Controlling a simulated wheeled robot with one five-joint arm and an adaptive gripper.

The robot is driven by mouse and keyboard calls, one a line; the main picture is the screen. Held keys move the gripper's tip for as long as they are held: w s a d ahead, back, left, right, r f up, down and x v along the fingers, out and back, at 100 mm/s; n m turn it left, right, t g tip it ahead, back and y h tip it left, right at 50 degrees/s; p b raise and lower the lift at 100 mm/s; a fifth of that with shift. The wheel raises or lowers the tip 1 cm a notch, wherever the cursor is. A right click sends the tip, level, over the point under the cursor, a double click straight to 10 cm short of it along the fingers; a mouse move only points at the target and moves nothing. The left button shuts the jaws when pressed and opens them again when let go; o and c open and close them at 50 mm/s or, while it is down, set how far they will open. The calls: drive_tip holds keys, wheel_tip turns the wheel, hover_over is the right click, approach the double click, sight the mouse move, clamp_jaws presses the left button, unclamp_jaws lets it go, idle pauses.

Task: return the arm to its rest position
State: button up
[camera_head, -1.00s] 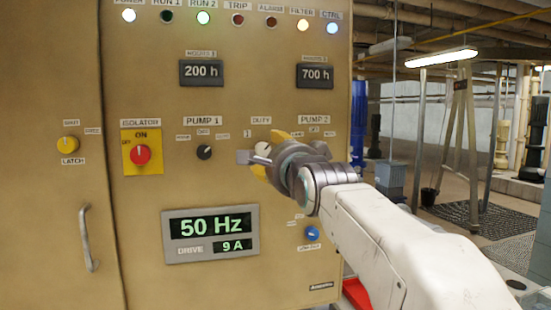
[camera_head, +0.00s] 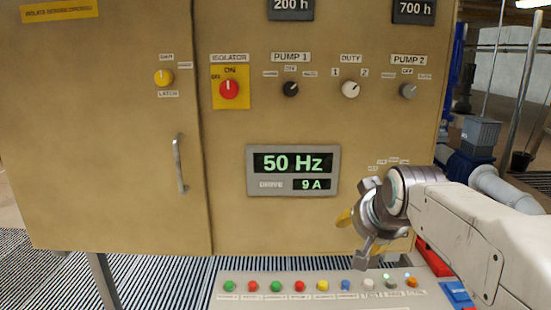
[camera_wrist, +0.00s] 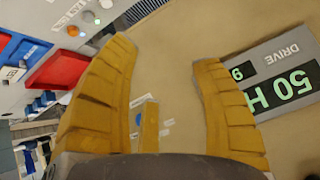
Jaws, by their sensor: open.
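My arm reaches in from the right in the head view. My gripper (camera_head: 352,236) is in front of the lower right of the tan control cabinet (camera_head: 130,130), just above the push-button console. In the wrist view my gripper (camera_wrist: 160,55) has its two yellow fingers spread wide, with nothing between them. The cabinet face shows beyond the fingers, with the drive display (camera_wrist: 280,92) upside down at right. In the head view the arm hides part of the cabinet's lower right corner.
The console (camera_head: 240,300) with several coloured buttons stands low before the cabinet. The duty knob (camera_head: 350,89), isolator (camera_head: 229,89) and door handle (camera_head: 180,163) stick out from the cabinet. A red tray (camera_wrist: 62,70) lies close at left in the wrist view.

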drive_tip(key=s+f+n+g, duration=0.1)
drive_tip(key=s+f+g, duration=0.1)
drive_tip(key=s+f, duration=0.3)
drive_tip(key=s+f+n+g, duration=0.1)
drive_tip(key=s+f, duration=0.4)
drive_tip(key=s, duration=0.8)
drive_tip(key=s+f+n+g, duration=0.1)
drive_tip(key=s+f+g, duration=0.1)
drive_tip(key=s+f, duration=0.3)
drive_tip(key=s, duration=0.3)
drive_tip(key=shift+s+f+g, duration=0.4)
drive_tip(key=shift+r+t, duration=0.3)
drive_tip(key=shift+r, duration=0.2)
drive_tip(key=shift+c, duration=1.1)
drive_tip(key=shift+r, duration=0.1)
drive_tip(key=shift+c, duration=0.7)
drive_tip(key=shift+a, duration=0.15)
drive_tip(key=shift+c, duration=0.2)
